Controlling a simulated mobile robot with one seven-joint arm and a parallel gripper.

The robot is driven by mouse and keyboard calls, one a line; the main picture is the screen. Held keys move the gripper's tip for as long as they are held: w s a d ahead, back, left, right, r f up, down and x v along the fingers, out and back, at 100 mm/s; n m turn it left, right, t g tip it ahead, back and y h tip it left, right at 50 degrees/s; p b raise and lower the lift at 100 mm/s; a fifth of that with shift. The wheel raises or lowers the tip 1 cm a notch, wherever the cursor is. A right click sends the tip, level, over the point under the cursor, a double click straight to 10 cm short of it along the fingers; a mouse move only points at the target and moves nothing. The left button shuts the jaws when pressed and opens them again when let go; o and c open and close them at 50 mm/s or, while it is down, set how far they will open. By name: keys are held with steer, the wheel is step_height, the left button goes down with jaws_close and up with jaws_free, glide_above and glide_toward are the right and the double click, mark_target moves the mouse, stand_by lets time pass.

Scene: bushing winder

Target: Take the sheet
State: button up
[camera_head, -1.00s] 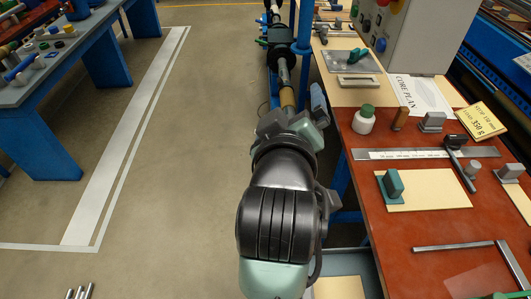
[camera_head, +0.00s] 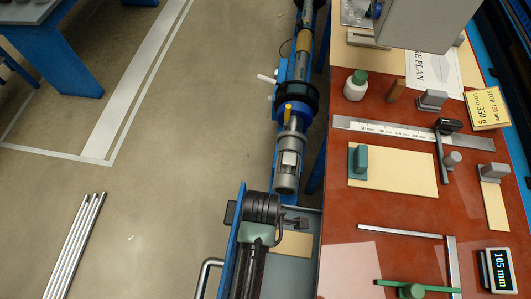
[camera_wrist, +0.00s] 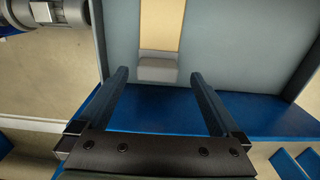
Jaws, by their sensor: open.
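My gripper (camera_wrist: 158,77) is open and empty in the wrist view. Its two fingers reach toward a grey tray with a blue edge. A tan sheet (camera_wrist: 160,25) lies in that tray, with a pale grey block (camera_wrist: 158,68) at its near end, framed between the fingertips. I see no contact. In the head view the tan sheet (camera_head: 292,244) shows in the tray beside the red table, partly hidden by my arm. Other tan sheets lie on the table: a large one (camera_head: 400,178) under a teal block (camera_head: 358,160), and a narrow one (camera_head: 495,205) at the right.
The winder shaft (camera_head: 290,150) stands beyond my arm. Metal rods (camera_head: 80,245) lie on the open floor left.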

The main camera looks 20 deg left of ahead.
mark_target(281, 240)
steer(key=shift+a+f+p, duration=0.2)
steer(key=shift+f, duration=1.2)
steer(key=shift+a+f+p, duration=0.15)
steer(key=shift+a+f, duration=0.05)
steer(key=shift+f, duration=1.2)
steer(key=c, duration=1.2)
